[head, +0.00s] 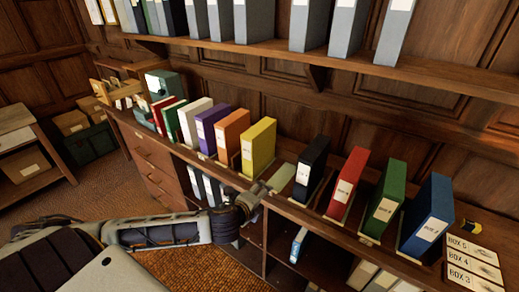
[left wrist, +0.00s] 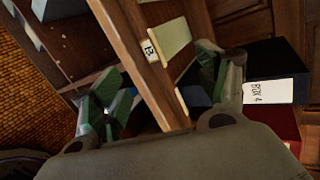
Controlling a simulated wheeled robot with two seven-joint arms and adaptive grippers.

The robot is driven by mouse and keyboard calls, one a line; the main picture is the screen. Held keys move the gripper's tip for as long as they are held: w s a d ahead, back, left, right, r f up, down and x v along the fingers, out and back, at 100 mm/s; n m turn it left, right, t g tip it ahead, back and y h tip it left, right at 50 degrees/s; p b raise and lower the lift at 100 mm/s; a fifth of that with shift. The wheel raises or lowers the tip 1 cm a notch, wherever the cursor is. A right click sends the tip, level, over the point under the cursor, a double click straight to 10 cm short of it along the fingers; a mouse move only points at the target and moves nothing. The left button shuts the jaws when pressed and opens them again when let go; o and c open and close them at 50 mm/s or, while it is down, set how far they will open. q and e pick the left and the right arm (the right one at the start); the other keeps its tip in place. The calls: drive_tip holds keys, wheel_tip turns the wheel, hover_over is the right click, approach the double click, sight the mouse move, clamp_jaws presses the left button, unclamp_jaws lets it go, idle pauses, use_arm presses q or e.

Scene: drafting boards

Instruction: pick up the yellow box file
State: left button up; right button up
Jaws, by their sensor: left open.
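The yellow box file (head: 258,147) stands upright on the wooden counter in the head view, between the orange file and an empty pale green slot. My left gripper (head: 258,190) is at the counter's front edge, just below and right of the yellow file, near that slot. In the left wrist view the left gripper (left wrist: 160,92) is open, its green-padded fingers spread on either side of the counter edge, with nothing held between them. The yellow file is not recognisable in the left wrist view. My right gripper is not in view.
Right of the empty slot (head: 282,178) stand black (head: 311,169), red (head: 347,183), green (head: 384,201) and blue (head: 428,215) files. Orange (head: 232,132) and purple (head: 211,129) files stand left. An upper shelf (head: 250,46) with grey files overhangs. Box cards (head: 472,262) lie at right.

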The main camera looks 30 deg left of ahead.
use_arm(q)
wheel_tip(320, 180, up, 2)
drive_tip(key=w+a+r+m+t, duration=0.1)
drive_tip(key=w+a+m, duration=0.1)
drive_tip(key=m, duration=0.3)
drive_tip(key=m+h, duration=0.2)
drive_tip(key=m, duration=1)
approach(247, 152)
drive_tip(key=shift+w+f, duration=0.35)
drive_tip(key=shift+f, duration=0.05)
drive_tip(key=shift+w+d, duration=0.1)
drive_tip(key=shift+w+d+f+t, duration=0.1)
drive_tip(key=shift+w+f, duration=0.15)
drive_tip(key=shift+w, duration=0.35)
drive_tip(key=shift+w+f+t, duration=0.1)
drive_tip(key=shift+w+f, duration=0.15)
drive_tip(key=shift+w, duration=0.35)
drive_tip(key=shift+w+f+t, duration=0.1)
drive_tip(key=shift+w+f, duration=0.15)
drive_tip(key=shift+w, duration=0.3)
drive_tip(key=shift+x, duration=0.8)
drive_tip(key=shift+p+x, duration=0.35)
drive_tip(key=shift+x, duration=0.45)
drive_tip(key=shift+w+f, duration=0.3)
drive_tip(key=shift+w, duration=0.35)
